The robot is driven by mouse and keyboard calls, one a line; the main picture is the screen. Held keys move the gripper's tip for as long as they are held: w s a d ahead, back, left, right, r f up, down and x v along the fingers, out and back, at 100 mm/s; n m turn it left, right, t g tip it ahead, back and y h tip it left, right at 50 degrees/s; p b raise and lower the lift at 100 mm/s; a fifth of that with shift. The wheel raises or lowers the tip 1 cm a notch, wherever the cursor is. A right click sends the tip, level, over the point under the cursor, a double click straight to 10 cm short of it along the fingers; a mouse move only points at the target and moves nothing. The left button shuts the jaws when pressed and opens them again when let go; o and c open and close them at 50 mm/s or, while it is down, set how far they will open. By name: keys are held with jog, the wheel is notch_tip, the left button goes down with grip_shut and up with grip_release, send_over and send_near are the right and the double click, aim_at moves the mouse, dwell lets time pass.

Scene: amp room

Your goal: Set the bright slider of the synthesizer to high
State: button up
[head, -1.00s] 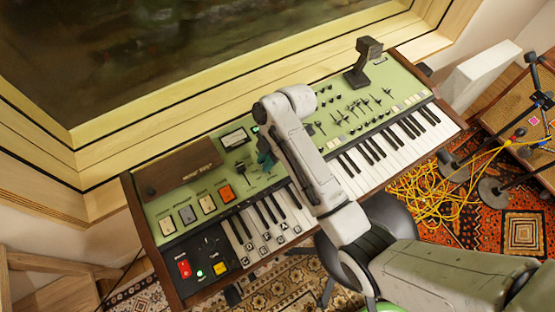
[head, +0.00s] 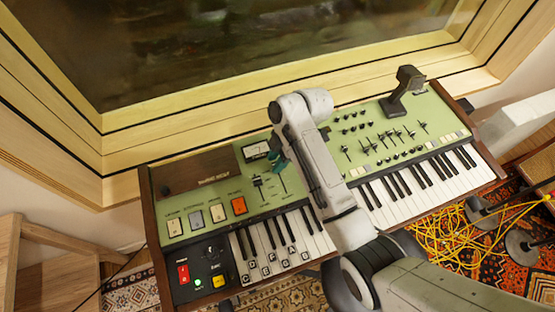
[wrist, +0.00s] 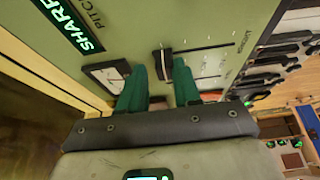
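The synthesizer (head: 215,160) has a green panel with two larger sliders left of its middle. The left slider knob (head: 258,182) is dark and stands clear of my gripper. My gripper (head: 277,158), with green fingers, is low over the panel near the upper end of the right slider track (head: 285,183). In the wrist view my gripper (wrist: 160,75) has its fingers apart, with a black slider knob (wrist: 162,61) between or just beyond the tips. I cannot tell whether they touch it. The slider labels are too small or blurred to read, so I cannot tell which is bright.
A lit SHARP display (wrist: 68,22) and a meter (wrist: 106,72) are close to the fingers in the wrist view. Smaller sliders and knobs (head: 392,135) and a dark upright stand (head: 404,92) lie right of my arm. White keys (head: 385,205) run along the front.

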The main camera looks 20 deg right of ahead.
jog(key=shift+o, duration=1.2)
jog(key=shift+r, duration=0.1)
jog(key=p+v, duration=0.2)
jog(key=v, duration=0.8)
jog(key=shift+d+r, duration=0.25)
jog(key=shift+r, duration=0.05)
